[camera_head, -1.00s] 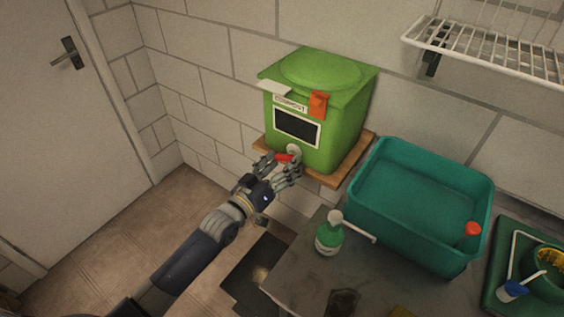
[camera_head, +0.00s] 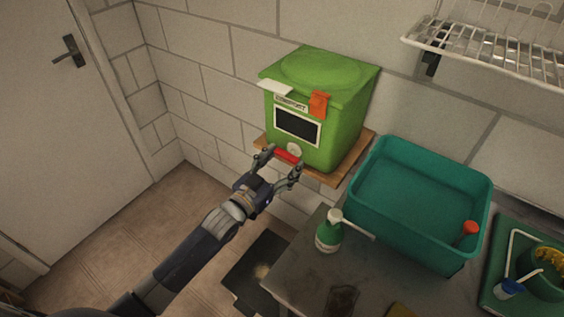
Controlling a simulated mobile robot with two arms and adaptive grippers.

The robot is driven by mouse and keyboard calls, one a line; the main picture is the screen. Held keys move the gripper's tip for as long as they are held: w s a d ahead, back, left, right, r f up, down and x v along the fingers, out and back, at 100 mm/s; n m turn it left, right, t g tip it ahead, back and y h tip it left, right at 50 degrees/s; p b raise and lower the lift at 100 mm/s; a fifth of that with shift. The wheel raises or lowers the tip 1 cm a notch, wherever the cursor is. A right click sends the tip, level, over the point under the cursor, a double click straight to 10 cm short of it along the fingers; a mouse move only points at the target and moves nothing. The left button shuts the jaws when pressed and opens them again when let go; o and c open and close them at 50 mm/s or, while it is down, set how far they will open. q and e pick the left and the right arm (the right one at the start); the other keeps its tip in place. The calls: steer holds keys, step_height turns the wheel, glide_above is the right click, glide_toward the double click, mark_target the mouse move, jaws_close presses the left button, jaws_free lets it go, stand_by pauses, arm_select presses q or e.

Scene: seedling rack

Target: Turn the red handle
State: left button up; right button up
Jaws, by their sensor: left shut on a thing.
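The red handle (camera_head: 288,157) is a short bar on a white round hub (camera_head: 294,148), low on the front of the green box (camera_head: 345,130). The bar slopes slightly down to the right. My left gripper (camera_head: 281,161) reaches up from the lower left and is shut on the handle, with one finger at each end of the bar. The middle of the bar shows between the fingers; its ends are partly hidden. My right gripper is not in view.
The green box stands on a wooden shelf (camera_head: 357,158) against the brick wall. A teal tub (camera_head: 420,190), a green bottle (camera_head: 328,236) with a white nozzle and a green tray (camera_head: 493,297) are on the right. A wire rack (camera_head: 487,48) hangs at upper right.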

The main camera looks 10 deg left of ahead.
arm_select(q)
steer(key=shift+f, duration=0.1)
steer(key=o, duration=1)
steer(key=shift+o, duration=0.2)
steer(key=v, duration=1.2)
